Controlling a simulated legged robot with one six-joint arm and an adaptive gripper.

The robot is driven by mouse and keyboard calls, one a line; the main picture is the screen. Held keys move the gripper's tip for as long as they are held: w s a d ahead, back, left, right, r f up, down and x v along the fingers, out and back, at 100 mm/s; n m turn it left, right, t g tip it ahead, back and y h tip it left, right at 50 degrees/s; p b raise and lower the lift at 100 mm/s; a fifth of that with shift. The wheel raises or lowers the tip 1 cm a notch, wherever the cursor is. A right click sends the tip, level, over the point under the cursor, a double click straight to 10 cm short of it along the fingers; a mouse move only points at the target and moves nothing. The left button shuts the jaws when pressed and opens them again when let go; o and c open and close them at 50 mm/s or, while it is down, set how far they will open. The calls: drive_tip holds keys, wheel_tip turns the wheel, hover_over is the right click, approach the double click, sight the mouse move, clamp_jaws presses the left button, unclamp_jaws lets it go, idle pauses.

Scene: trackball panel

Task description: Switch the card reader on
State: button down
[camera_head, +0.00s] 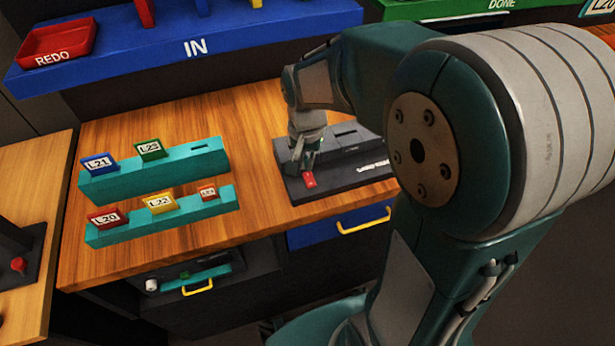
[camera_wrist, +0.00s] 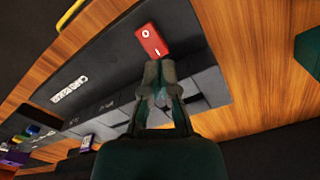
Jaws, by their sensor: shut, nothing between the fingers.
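The card reader (camera_head: 350,172) is a dark grey device on the wooden bench, partly hidden behind my arm in the head view. A red rocker switch (camera_head: 309,180) sits near its front left corner. In the wrist view the red switch (camera_wrist: 152,40), marked with a circle and a bar, lies just beyond my fingertips on the dark reader base (camera_wrist: 205,65). My gripper (camera_head: 304,163) is shut and empty, pointing down over the reader beside the switch. It also shows in the wrist view (camera_wrist: 158,68). I cannot tell whether the fingertips touch the switch.
Two teal racks hold labelled cards: the back rack (camera_head: 205,158) and the front rack (camera_head: 215,205), left of the reader. A blue IN shelf (camera_head: 130,62) with a red REDO tray (camera_head: 57,45) is behind. Blue drawer (camera_head: 320,231) has a yellow handle.

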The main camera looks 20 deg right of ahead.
sight(307, 174)
drive_tip(key=shift+d+f, duration=0.1)
drive_tip(key=shift+f, duration=1.3)
idle(0.8)
drive_tip(key=shift+r, duration=3.55)
